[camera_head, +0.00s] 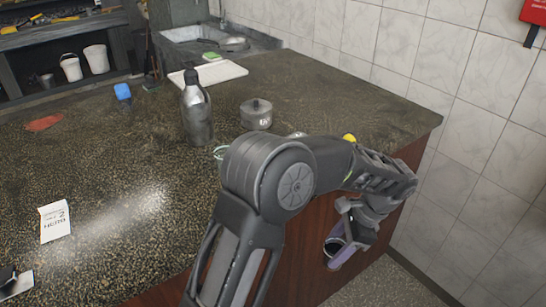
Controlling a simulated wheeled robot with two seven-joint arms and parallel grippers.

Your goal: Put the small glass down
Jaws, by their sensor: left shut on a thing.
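My left gripper (345,250) is at the right, past the counter's edge and above the floor, with its arm reaching across the middle of the view. It is shut on a small dark round thing with a pale rim (334,246), which looks like the small glass. Gripper parts hide much of it, and its contents cannot be told. The dark speckled counter (110,190) lies to the left of the gripper. My right gripper is not in view.
A pale-rimmed item (220,153) is partly hidden by the arm. A white card (54,221) is at left. The counter's far right corner is clear.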

